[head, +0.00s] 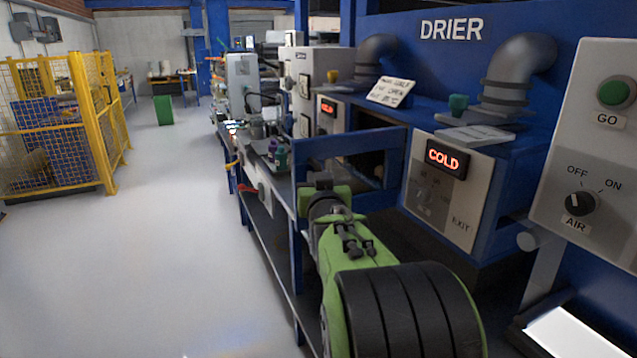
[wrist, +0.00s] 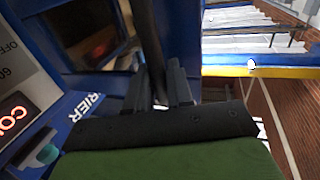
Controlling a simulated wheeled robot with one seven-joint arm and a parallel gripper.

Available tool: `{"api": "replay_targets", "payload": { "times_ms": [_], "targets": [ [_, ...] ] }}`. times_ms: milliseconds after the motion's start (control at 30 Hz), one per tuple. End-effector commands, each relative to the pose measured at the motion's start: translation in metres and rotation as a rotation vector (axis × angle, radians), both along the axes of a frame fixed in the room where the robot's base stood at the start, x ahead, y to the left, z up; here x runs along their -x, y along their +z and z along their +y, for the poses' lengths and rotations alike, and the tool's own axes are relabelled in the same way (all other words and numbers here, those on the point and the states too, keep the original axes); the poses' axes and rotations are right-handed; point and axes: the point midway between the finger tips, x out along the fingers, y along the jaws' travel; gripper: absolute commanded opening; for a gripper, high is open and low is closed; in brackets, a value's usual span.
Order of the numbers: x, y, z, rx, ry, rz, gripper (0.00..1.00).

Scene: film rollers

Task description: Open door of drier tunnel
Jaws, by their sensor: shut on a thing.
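The drier tunnel (head: 572,105) is a large blue machine on the right in the head view. Its door (head: 350,145) is a blue frame around a dark window, left of the panel marked EXIT, and appears to stand out at an angle from the machine's front. In the wrist view the door's blue frame and window (wrist: 85,30) fill the upper left. My gripper (head: 320,182) is at the door's near left side, its fingertips largely hidden there. In the wrist view my gripper (wrist: 160,85) is shut on a dark upright bar, the door handle (wrist: 148,35).
A panel with a lit COLD display (head: 446,160) is right of the door. A control box with a GO button and AIR knob (head: 580,202) is at far right. A bench with small items (head: 265,150) lies beyond the door. The floor on the left is clear up to a yellow fence (head: 95,120).

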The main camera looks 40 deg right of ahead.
Motion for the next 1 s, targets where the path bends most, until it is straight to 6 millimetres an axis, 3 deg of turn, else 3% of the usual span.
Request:
{"api": "replay_targets", "payload": {
  "times_ms": [167, 200, 267, 633, 1000],
  "targets": [
    [0.001, 0.000, -0.002, 0.000, -0.007, 0.001, 0.00],
    [0.001, 0.000, -0.002, 0.000, -0.007, 0.001, 0.27],
    [0.001, 0.000, -0.002, 0.000, -0.006, 0.001, 0.36],
    [0.008, 0.000, 0.005, -0.001, -0.002, 0.002, 0.37],
    [0.091, 0.001, 0.061, 0.001, -0.002, -0.002, 0.37]
  ]
}}
